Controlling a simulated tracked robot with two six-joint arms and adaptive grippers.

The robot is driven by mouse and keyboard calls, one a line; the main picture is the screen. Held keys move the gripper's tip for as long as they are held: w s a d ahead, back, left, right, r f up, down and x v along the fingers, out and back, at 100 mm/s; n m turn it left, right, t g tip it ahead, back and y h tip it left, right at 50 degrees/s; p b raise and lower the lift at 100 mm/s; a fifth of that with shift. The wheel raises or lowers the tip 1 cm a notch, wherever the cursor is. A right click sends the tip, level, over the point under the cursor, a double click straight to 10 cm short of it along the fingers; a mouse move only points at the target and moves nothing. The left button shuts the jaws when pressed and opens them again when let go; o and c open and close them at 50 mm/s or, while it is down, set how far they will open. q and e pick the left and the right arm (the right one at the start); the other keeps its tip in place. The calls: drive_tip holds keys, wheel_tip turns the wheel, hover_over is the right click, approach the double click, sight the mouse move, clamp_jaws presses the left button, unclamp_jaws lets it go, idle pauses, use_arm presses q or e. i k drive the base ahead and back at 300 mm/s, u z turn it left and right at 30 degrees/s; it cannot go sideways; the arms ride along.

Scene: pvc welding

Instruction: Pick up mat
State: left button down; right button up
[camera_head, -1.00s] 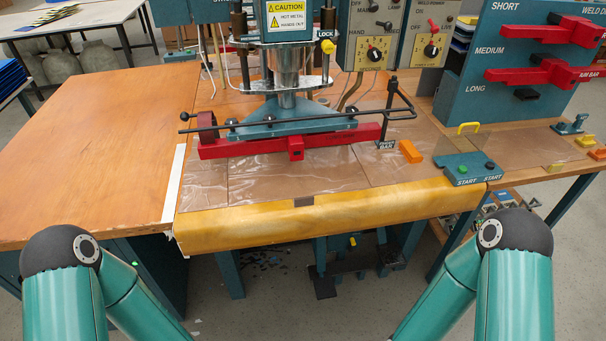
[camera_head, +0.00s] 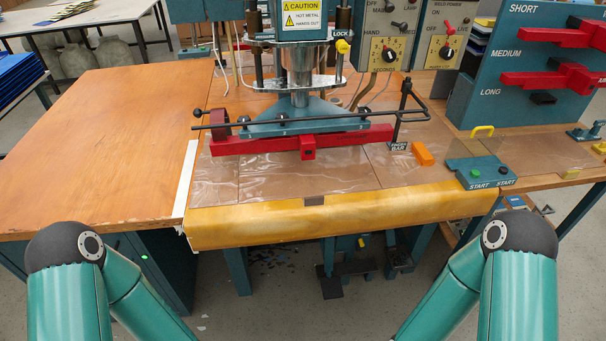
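No single mat is plain to see. A stack of blue flat sheets (camera_head: 18,76) lies on a table at the left edge, partly cut off; I cannot tell whether these are mats. Some flat yellow and dark pieces (camera_head: 66,12) lie on the far table at the top left; they are too small to identify. Clear sheeting (camera_head: 300,178) covers the welding bench under the red bar. Only the bent links of my two arms show, at the bottom left and bottom right. Both of my grippers are out of the frame.
The welding press (camera_head: 300,110) with its red bar (camera_head: 345,138) stands over the bench. The wooden table top (camera_head: 110,150) on the left is bare. A yellow padded edge (camera_head: 340,218) runs along the front. A start-button box (camera_head: 482,172) sits at right.

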sight(278, 175)
drive_tip(key=z, duration=0.4)
drive_tip(key=i, duration=0.2)
drive_tip(key=u, duration=2.25)
drive_tip(key=k, duration=1.3)
drive_tip(key=z, duration=0.95)
drive_tip(key=i, duration=1.35)
drive_tip(key=z, duration=0.15)
